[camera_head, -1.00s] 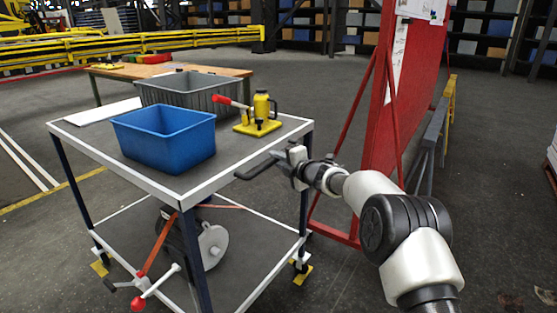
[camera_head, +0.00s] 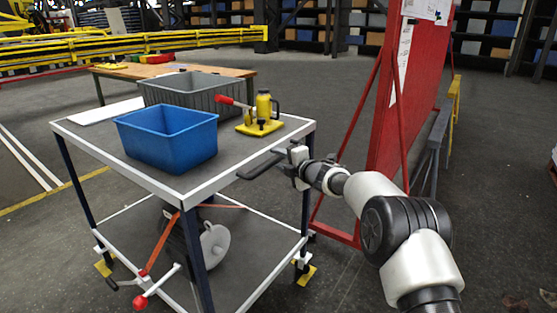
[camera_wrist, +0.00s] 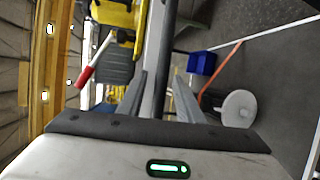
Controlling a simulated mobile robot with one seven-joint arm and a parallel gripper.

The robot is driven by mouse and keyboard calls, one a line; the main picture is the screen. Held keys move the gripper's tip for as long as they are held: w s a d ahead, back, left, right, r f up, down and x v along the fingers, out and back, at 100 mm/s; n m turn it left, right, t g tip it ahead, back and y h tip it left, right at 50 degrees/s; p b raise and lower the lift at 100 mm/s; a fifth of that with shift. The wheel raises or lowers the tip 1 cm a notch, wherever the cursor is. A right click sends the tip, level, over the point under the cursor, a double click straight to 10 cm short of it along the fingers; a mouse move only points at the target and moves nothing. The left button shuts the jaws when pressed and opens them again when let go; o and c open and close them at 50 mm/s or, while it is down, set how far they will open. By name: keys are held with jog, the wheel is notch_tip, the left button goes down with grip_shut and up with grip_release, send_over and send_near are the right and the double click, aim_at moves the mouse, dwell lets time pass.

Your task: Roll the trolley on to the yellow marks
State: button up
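The trolley (camera_head: 78,141) is a two-shelf cart with white-edged grey shelves and dark posts. Its dark handle (camera_head: 256,170) juts out at the right end of the top shelf. My gripper (camera_head: 290,166) is at this handle. In the wrist view the two fingers (camera_wrist: 160,90) stand apart, with a dark bar running between them; gaps show beside it. Yellow patches show at the trolley's feet, one at the left (camera_head: 103,267) and one at the right (camera_head: 306,275). The far castors are hidden.
The trolley carries a blue bin (camera_head: 166,150), a grey crate (camera_head: 195,87) and a yellow jack (camera_head: 262,118). A white disc-shaped part (camera_head: 215,245) is on its lower shelf. A red panel stand (camera_head: 405,100) is close on the right. A wooden table (camera_head: 225,72) stands behind.

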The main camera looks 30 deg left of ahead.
jog(key=v, duration=1.7)
jog(key=shift+d, duration=0.2)
jog(key=shift+s, duration=0.1)
